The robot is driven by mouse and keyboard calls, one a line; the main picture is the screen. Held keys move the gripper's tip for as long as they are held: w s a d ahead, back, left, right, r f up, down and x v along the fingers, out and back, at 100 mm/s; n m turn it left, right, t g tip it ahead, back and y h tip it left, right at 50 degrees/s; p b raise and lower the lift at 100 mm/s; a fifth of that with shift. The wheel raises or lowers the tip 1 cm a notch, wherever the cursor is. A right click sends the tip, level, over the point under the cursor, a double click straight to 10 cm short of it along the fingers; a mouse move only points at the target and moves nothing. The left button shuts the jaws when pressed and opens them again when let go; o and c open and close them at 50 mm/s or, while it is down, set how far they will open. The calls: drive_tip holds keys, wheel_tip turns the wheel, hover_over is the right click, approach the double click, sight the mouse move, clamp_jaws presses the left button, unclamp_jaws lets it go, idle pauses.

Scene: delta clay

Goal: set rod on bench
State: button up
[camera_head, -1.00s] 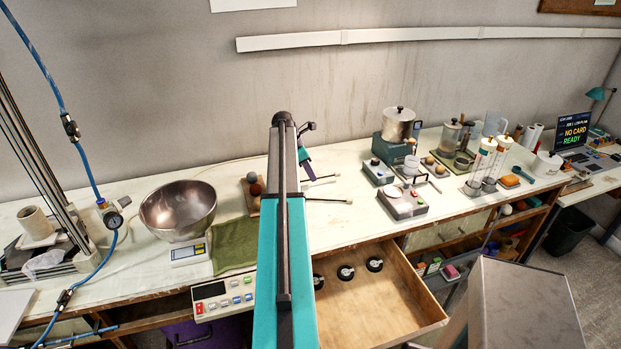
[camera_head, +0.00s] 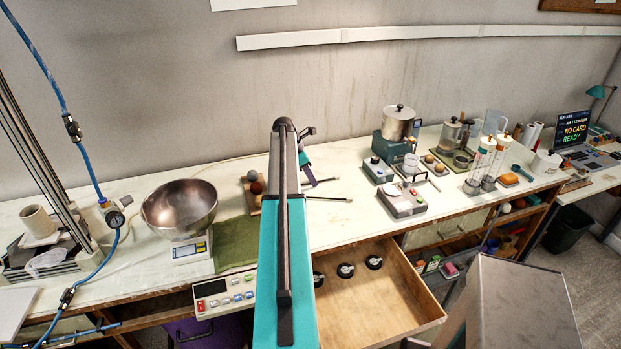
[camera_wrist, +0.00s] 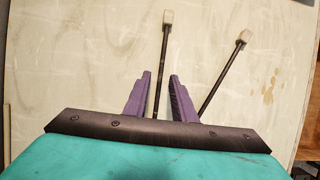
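Two thin dark rods with pale square tips show in the wrist view. One rod (camera_wrist: 157,98) runs between the two purple fingers of my gripper (camera_wrist: 160,76), with a visible gap on each side. The other rod (camera_wrist: 222,75) slants outside the right finger. My gripper is open. In the head view, two rods lie at bench level, a far rod (camera_head: 327,180) and a near rod (camera_head: 328,199), and my gripper (camera_head: 313,183) is close to them. My arm hides their left ends. The bench (camera_head: 370,222) has a pale, stained top. I cannot tell the fingers' exact height above it.
An open wooden drawer (camera_head: 400,290) with black round items juts out below the bench. A metal bowl (camera_head: 180,208) on a scale and a green mat (camera_head: 235,243) are at left. Small balls (camera_head: 257,187) sit beside my arm. A balance (camera_head: 404,202) stands at right.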

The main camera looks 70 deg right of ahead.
drive_tip(key=shift+r, duration=0.15)
drive_tip(key=b+v, duration=0.3)
drive_tip(key=v, duration=0.9)
idle(1.0)
